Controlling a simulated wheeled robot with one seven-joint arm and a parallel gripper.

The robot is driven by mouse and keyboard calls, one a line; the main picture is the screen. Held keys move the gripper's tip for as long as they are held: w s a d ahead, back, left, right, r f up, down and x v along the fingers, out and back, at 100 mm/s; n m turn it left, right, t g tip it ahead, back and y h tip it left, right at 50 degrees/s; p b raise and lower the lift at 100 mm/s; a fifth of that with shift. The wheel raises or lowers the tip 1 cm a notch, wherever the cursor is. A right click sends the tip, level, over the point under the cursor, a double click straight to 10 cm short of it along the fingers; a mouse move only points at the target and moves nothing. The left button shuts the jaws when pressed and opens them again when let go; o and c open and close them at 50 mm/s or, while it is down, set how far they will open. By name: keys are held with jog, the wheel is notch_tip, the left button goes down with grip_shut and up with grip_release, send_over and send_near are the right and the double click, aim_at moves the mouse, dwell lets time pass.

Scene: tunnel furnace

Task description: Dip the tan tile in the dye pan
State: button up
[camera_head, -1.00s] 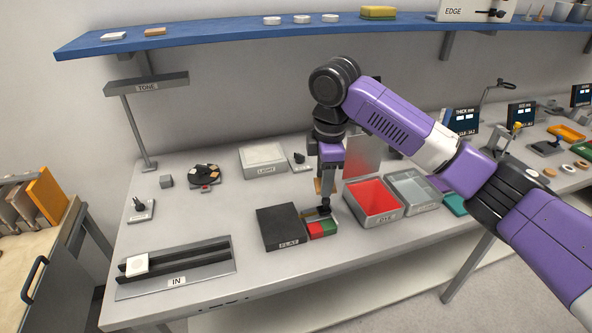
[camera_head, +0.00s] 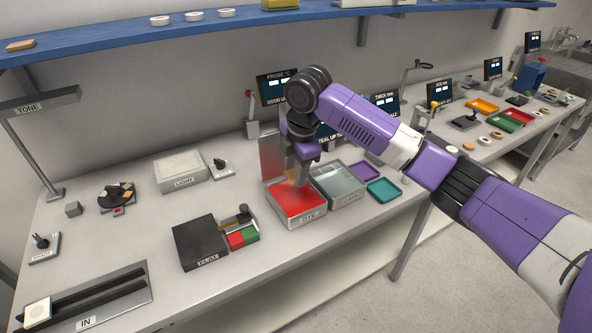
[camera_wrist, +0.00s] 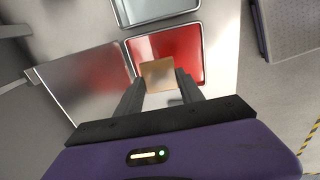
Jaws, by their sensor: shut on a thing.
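The tan tile (camera_wrist: 158,74) is held between the two fingers of my gripper (camera_wrist: 160,88) in the wrist view, with the red dye pan beyond it. The dye pan (camera_head: 299,217) is a grey box with red inside, labelled DYE, near the middle of the bench. It also shows in the wrist view (camera_wrist: 190,42). In the head view my gripper (camera_head: 300,178) points down over the back part of this pan. The tile is hard to make out there, and I cannot tell whether it touches the dye.
A grey rinse-like pan (camera_head: 347,196) stands right of the dye pan. An upright metal plate (camera_head: 271,157) stands behind it. At left are a dark block labelled FLAT (camera_head: 200,243) and a red and green box (camera_head: 242,238). Purple (camera_head: 364,170) and teal (camera_head: 384,190) trays lie at right.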

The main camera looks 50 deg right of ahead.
jog(key=shift+s+b+x, duration=0.25)
jog(key=shift+b+x, duration=0.75)
jog(key=shift+x, duration=0.15)
jog(key=shift+s+b+x, duration=0.25)
jog(key=shift+b+x, duration=0.75)
jog(key=shift+x, duration=0.2)
jog(key=shift+s+a+b+x, duration=0.15)
jog(key=shift+b+x, duration=0.15)
jog(key=shift+x, duration=0.5)
jog(key=shift+s+b+x, duration=0.2)
jog(key=shift+b+x, duration=0.1)
jog(key=shift+x, duration=0.5)
jog(key=shift+s+a+b+x, duration=0.15)
jog(key=shift+b+x, duration=0.15)
jog(key=shift+x, duration=0.5)
jog(key=shift+w+d+r+p+v, duration=0.1)
jog(key=shift+w+p+v, duration=0.25)
jog(key=shift+p+v, duration=1.2)
jog(key=shift+w+d+r+p+v, duration=0.1)
jog(key=shift+w+p+v, duration=0.2)
jog(key=shift+p+v, duration=1.2)
jog(key=shift+w+d+p+v, duration=0.1)
jog(key=shift+w+p+v, duration=0.25)
jog(key=shift+p+v, duration=1.15)
jog(key=shift+r, duration=0.25)
